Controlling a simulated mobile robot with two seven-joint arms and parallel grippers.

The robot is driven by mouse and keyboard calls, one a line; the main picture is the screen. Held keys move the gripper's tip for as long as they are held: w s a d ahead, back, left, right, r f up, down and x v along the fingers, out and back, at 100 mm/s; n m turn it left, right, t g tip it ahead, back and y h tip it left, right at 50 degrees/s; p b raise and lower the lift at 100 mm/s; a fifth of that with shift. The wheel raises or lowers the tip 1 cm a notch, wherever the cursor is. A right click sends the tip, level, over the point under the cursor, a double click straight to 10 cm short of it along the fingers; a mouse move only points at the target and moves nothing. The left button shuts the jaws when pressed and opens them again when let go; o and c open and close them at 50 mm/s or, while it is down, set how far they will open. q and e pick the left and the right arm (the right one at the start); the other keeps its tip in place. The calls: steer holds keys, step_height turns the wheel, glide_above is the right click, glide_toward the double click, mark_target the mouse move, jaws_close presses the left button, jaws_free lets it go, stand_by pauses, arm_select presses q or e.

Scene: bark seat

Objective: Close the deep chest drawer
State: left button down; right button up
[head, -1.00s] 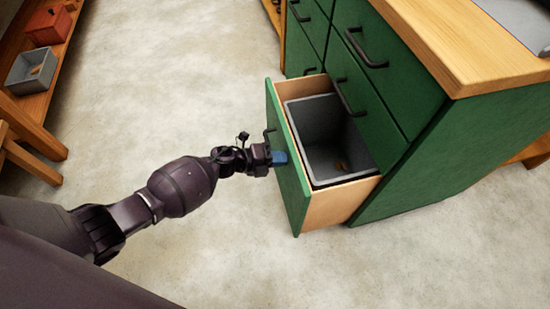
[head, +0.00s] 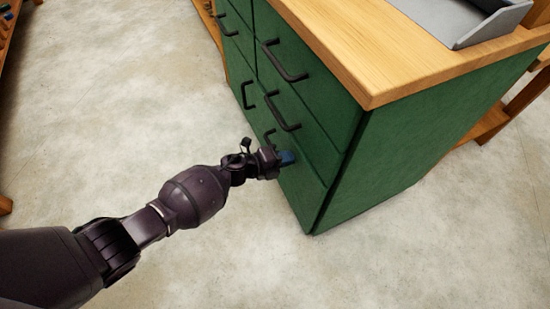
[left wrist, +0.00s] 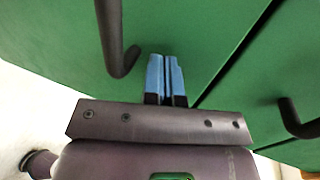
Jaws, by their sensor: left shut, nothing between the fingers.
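The deep drawer's green front (head: 300,185) is at the bottom right of the chest in the head view. It looks flush with the chest's face, and its inside is hidden. In the left wrist view the shut blue fingers (left wrist: 166,78) point at a green front, next to a dark handle (left wrist: 115,40). Whether they touch it I cannot tell. My right gripper is not in view.
The green chest (head: 410,140) has a wooden top (head: 400,45) with a grey tray (head: 465,20) on it. Several other drawers with dark handles look shut. The concrete floor (head: 130,110) left of the chest is clear.

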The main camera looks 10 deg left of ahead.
arm_select(q)
steer(key=shift+w+d, duration=0.35)
steer(key=shift+d, duration=0.15)
steer(key=shift+d+r, duration=0.1)
steer(key=shift+r, duration=0.05)
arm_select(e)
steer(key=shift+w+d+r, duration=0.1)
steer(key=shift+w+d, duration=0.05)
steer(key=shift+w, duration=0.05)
arm_select(q)
steer(key=shift+w+d+r, duration=0.1)
